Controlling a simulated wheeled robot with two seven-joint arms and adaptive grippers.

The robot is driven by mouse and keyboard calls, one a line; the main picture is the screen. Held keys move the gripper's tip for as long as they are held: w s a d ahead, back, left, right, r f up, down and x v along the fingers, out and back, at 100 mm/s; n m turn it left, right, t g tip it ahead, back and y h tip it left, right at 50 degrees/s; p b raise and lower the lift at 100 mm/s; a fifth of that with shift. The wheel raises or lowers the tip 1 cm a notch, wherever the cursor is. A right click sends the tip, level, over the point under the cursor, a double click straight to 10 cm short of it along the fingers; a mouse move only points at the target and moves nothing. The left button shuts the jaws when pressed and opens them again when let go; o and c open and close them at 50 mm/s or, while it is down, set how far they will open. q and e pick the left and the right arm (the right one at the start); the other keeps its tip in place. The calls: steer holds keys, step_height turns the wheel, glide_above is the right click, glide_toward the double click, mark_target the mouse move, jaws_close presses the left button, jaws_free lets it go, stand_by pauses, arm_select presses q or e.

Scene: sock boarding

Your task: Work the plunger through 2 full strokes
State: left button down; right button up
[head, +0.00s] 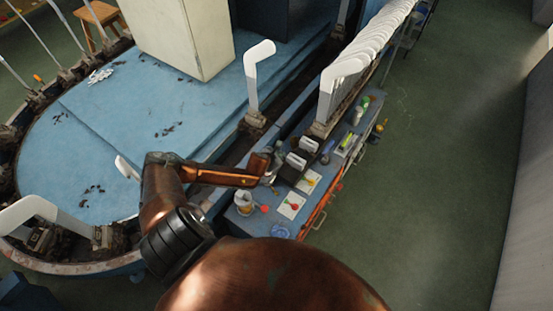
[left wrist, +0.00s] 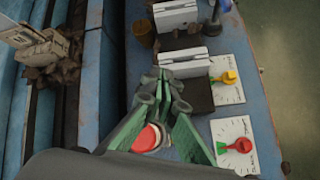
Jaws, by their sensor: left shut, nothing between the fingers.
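My left gripper (left wrist: 165,85) reaches over the narrow blue bench; its green fingers are shut with nothing between them. Its tips are just short of a white-and-grey block (left wrist: 186,62) in the left wrist view. A red round button on a white base (left wrist: 147,138) shows partly between and behind the fingers. A dark blue upright piece with a wider foot (left wrist: 213,22) stands at the far end of the left wrist view; I cannot tell whether it is the plunger. In the head view my left arm hides part of the bench. My right gripper is not in view.
Dial cards with a yellow knob (left wrist: 230,77) and a red-green knob (left wrist: 238,145) lie at the right. A second white block (left wrist: 176,14) stands farther off. A jar (head: 243,204) and a blue ring (head: 280,231) are near the bench's front. White sock boards (head: 340,75) stand behind.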

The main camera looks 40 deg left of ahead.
arm_select(q)
steer(key=a+m, duration=0.1)
steer(key=w+a+r+m, duration=0.1)
steer(key=a, duration=0.1)
steer(key=a+m, duration=0.1)
steer(key=a, duration=0.1)
steer(key=shift+w+r, duration=0.35)
steer(key=shift+w, duration=0.05)
steer(key=shift+f, duration=0.1)
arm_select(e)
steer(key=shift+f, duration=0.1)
arm_select(q)
step_height(320, 180, down, 7)
steer(key=b, duration=0.7)
steer(key=shift+f+b, duration=0.6)
steer(key=shift+f, duration=0.2)
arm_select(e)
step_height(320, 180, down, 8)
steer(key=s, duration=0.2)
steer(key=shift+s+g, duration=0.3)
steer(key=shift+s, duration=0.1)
arm_select(q)
steer(key=shift+f, duration=0.15)
steer(key=shift+f, duration=0.3)
